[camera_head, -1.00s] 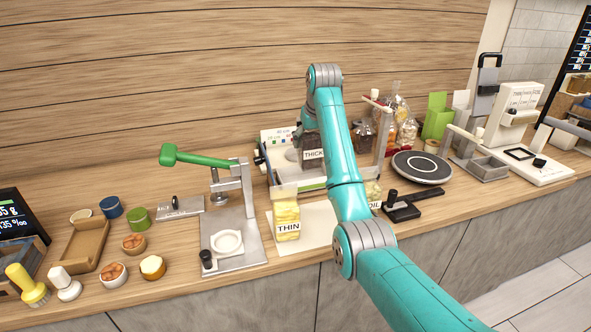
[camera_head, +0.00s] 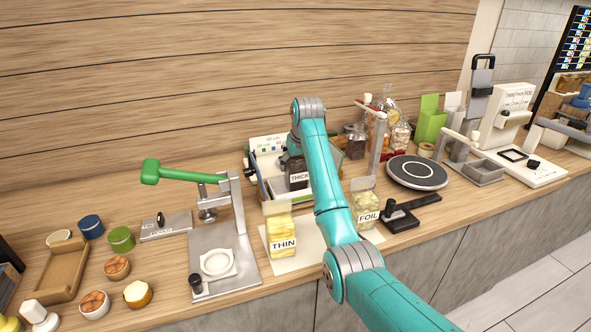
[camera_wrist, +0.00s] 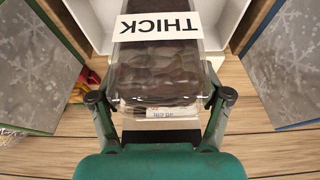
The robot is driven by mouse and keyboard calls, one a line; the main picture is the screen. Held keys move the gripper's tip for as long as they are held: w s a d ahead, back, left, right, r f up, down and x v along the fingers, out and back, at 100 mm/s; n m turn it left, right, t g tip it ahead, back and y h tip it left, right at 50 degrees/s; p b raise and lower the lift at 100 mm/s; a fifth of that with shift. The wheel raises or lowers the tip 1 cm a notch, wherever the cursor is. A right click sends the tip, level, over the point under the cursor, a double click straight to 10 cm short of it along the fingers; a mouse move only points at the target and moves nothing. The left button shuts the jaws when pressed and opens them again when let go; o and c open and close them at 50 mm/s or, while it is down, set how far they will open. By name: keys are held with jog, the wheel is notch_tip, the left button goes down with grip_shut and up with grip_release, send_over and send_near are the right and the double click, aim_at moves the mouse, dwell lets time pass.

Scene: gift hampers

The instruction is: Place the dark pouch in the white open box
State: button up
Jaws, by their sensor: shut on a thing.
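The dark pouch (camera_wrist: 160,70) is clear-faced, with dark contents and a white label reading THICK. In the head view the pouch (camera_head: 296,165) shows just left of my arm. My gripper (camera_wrist: 160,97) is shut on it, with one finger on each side of its near end. In the head view the box (camera_head: 276,186) is partly hidden. I cannot tell whether the pouch touches its floor.
Patterned panels with snowflakes stand left (camera_wrist: 35,65) and right (camera_wrist: 285,65) of the box. Pouches labelled THIN (camera_head: 281,235) and FOIL (camera_head: 366,210) stand in front. A metal press (camera_head: 222,225) is at left, a round dark plate (camera_head: 417,172) at right.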

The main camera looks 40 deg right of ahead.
jog(key=shift+f, duration=0.95)
jog(key=shift+f, duration=0.2)
jog(key=o, duration=1.3)
jog(key=shift+c, duration=0.2)
jog(key=shift+r, duration=0.15)
